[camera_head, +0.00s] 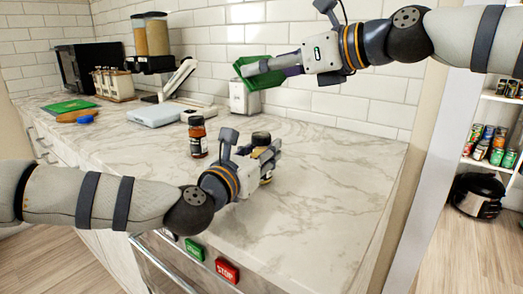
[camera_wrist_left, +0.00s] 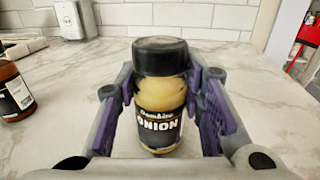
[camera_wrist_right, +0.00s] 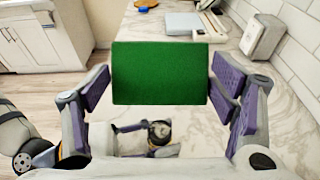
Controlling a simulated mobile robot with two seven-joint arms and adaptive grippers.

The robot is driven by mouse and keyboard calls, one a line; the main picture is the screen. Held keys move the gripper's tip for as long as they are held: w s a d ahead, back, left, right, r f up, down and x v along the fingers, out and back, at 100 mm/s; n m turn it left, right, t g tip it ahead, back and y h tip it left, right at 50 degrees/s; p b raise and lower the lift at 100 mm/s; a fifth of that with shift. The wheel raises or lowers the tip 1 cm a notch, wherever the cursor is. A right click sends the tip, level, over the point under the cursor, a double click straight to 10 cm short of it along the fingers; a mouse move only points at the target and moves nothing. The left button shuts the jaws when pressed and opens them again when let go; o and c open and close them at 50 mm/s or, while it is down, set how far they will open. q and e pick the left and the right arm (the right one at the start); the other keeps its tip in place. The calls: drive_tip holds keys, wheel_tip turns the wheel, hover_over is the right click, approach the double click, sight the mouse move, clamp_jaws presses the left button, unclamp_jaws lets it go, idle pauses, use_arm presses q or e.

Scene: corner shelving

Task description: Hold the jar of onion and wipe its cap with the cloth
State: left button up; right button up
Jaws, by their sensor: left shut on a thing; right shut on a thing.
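The onion jar (camera_wrist_left: 160,108) stands upright on the marble counter, with a black cap and a pale yellow body, between the purple pads of my left gripper (camera_wrist_left: 162,100). In the head view the jar's dark cap (camera_head: 261,138) shows above that gripper (camera_head: 270,157), which hides most of the jar. My right gripper (camera_head: 262,68) is shut on a green cloth (camera_head: 265,81), held in the air behind and above the jar, apart from it. In the right wrist view the cloth (camera_wrist_right: 160,72) looks like a flat green rectangle.
Another jar (camera_head: 198,137), reddish-brown with a black cap, stands left of the onion jar. A white box (camera_head: 243,98) stands by the tiled wall. Green and red buttons (camera_head: 227,270) sit on the counter's front. The counter's right part is clear.

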idle(0.5)
drive_tip(key=shift+s+d+f, duration=0.25)
drive_tip(key=shift+s+d, duration=0.05)
drive_tip(key=shift+d, duration=0.35)
drive_tip(key=shift+s+d+f, duration=0.2)
drive_tip(key=shift+s+d, duration=0.1)
drive_tip(key=shift+d, duration=0.35)
approach(257, 135)
drive_tip(key=shift+w+a+r, duration=1.05)
drive_tip(key=shift+w+a, duration=0.2)
drive_tip(key=shift+w, duration=0.55)
drive_tip(key=shift+w+a+f, duration=0.1)
drive_tip(key=shift+w+a, duration=0.3)
drive_tip(key=shift+a, duration=0.45)
drive_tip(key=shift+w+a+f, duration=0.1)
drive_tip(key=shift+w+a, duration=0.35)
drive_tip(key=shift+a, duration=0.4)
drive_tip(key=shift+w+a+f, duration=0.1)
drive_tip(key=shift+w+a, duration=0.3)
drive_tip(key=shift+a, duration=0.45)
drive_tip(key=s+d, duration=0.2)
drive_tip(key=d, duration=0.3)
drive_tip(key=shift+s+r, duration=0.1)
drive_tip(key=shift+r, duration=1.9)
drive_tip(key=shift+s+r, duration=0.15)
drive_tip(key=shift+r, duration=1.9)
drive_tip(key=shift+f, duration=0.15)
